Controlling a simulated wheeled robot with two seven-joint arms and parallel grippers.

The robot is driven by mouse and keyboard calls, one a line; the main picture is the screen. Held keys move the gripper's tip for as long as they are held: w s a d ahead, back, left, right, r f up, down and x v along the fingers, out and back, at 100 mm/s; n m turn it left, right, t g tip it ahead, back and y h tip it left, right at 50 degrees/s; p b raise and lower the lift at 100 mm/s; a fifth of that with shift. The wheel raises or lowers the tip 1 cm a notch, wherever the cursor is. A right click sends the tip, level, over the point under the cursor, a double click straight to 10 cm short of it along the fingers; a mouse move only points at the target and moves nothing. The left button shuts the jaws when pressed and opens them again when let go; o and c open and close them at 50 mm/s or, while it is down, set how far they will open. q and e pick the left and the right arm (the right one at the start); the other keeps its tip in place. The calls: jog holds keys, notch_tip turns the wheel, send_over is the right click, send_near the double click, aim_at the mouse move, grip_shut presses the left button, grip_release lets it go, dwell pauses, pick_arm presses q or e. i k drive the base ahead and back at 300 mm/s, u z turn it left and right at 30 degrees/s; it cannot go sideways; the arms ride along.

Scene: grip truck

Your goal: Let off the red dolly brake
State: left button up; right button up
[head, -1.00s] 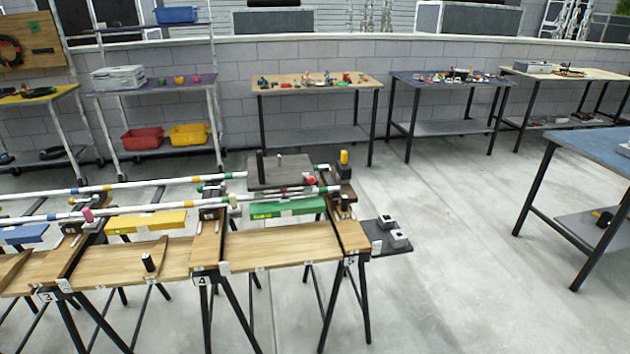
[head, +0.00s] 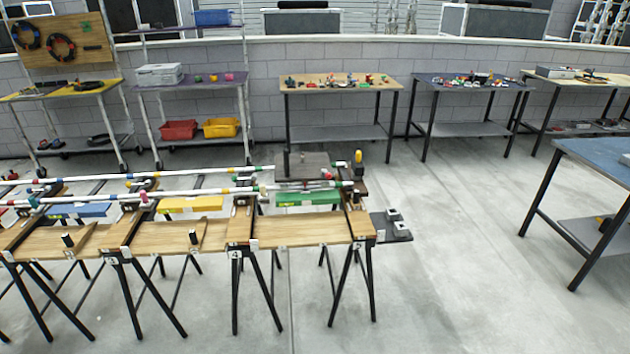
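A small dark flat dolly deck (head: 308,165) with a short upright post sits at the right end of the long striped rails (head: 200,191). A small red part (head: 329,175) shows at the deck's right front edge. It is too small to tell its shape or whether it is the brake, or how it is set. A black upright with a yellow top (head: 358,157) stands just right of the deck. Neither of my grippers is in view.
A row of wooden trestle benches (head: 298,232) stands below the rails, with a green box (head: 310,197) behind the right one. A dark shelf with grey blocks (head: 393,226) juts out right. Work tables (head: 340,84) line the wall. The floor (head: 470,260) on the right is clear.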

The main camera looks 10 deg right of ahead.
aim_at(328, 176)
jog(key=u, duration=0.7)
jog(key=i, duration=0.75)
jog(key=z, duration=1.3)
